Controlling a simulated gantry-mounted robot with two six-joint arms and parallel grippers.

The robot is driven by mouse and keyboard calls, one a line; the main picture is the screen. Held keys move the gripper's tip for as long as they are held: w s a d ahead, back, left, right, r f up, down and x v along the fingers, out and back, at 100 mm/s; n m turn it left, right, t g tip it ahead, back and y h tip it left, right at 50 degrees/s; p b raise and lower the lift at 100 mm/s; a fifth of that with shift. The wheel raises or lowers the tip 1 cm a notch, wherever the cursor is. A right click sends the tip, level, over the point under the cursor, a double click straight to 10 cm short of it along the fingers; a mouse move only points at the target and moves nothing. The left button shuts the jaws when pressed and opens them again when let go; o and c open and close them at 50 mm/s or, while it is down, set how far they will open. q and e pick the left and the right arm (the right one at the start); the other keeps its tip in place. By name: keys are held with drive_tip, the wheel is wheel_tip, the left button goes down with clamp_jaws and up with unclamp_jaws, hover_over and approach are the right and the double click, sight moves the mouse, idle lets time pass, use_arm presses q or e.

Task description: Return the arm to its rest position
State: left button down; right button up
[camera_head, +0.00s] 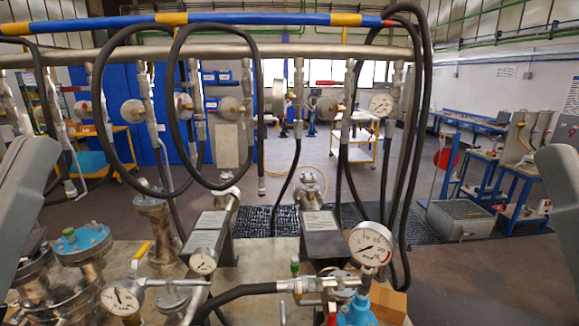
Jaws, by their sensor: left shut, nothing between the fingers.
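A grey link of my left arm (28,190) shows at the left edge, slanting down and out of the picture. My left gripper is at the lower left edge at best; its fingertips cannot be made out, and it holds nothing visible. A grey link of my right arm (562,205) stands at the right edge. My right gripper is out of the picture. Both arm links are at the sides, apart from the middle of the workbench (262,262).
The bench carries flanged vessels with a blue-capped flange (82,242), a large pressure gauge (371,246) and a small gauge (122,300). Black hoses (250,180) hang from an overhead pipe (230,47).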

wheel_tip(320, 180, up, 18)
drive_tip(key=p, duration=1.4)
drive_tip(key=shift+f+p, duration=0.15)
drive_tip(key=shift+p, duration=0.25)
